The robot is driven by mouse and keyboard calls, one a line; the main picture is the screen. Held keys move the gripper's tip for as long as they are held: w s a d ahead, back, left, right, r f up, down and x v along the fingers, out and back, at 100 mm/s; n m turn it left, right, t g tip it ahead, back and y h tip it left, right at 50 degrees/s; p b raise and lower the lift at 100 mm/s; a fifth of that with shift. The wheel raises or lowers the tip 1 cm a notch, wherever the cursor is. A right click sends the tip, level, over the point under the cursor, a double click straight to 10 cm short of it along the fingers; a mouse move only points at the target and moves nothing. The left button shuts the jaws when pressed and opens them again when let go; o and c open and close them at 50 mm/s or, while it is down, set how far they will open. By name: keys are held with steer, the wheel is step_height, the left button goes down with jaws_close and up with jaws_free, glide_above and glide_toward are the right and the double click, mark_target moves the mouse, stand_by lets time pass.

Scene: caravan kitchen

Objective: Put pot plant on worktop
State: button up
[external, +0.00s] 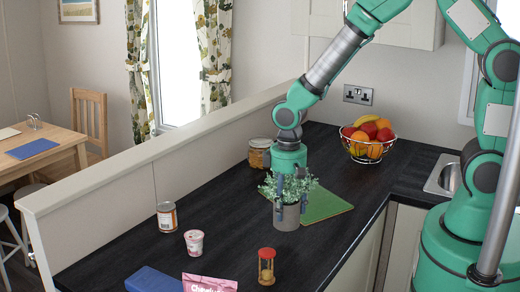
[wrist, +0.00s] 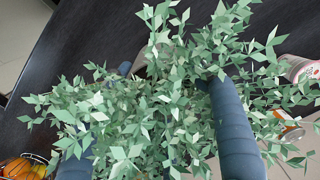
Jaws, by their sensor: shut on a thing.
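The pot plant (external: 287,216) has a grey pot and bushy pale green leaves. It is upright at the dark worktop (external: 225,222), beside the green board. I cannot tell whether the pot's base touches the worktop. My gripper (external: 291,188) points down from above and is shut on the pot plant, with a finger at either side. In the wrist view the leaves (wrist: 140,110) fill most of the picture and hide the pot and the fingertips.
A green board (external: 325,205) lies right behind the plant. A fruit basket (external: 368,140) and a jar (external: 260,153) stand further back. Bare worktop lies left of the plant.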

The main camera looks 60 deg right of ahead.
steer(key=w+d+r+m+p, duration=0.15)
steer(key=w+d+m, duration=0.35)
steer(key=d, duration=0.6)
steer(key=w+d+m+p, duration=0.2)
steer(key=w+d+m, duration=0.1)
steer(key=w+d, duration=0.55)
steer(key=s+d+f+m+p, duration=0.1)
steer(key=d+m+p, duration=0.2)
steer(key=d, duration=2.7)
steer(key=m, duration=0.5)
steer(key=shift+f, duration=0.2)
steer(key=shift+d+p, duration=0.1)
steer(key=shift+p, duration=0.2)
steer(key=w+d+p, duration=0.1)
steer(key=w+d, duration=0.3)
steer(key=w, duration=0.3)
steer(key=w+d+f, duration=0.1)
steer(key=w+d, duration=0.3)
steer(key=w, duration=0.2)
steer(key=shift+w+f+p, duration=0.2)
steer(key=shift+w+p, duration=0.2)
steer(key=shift+f, duration=0.15)
steer(key=shift+f+p, duration=0.35)
steer(key=shift+f, duration=1.25)
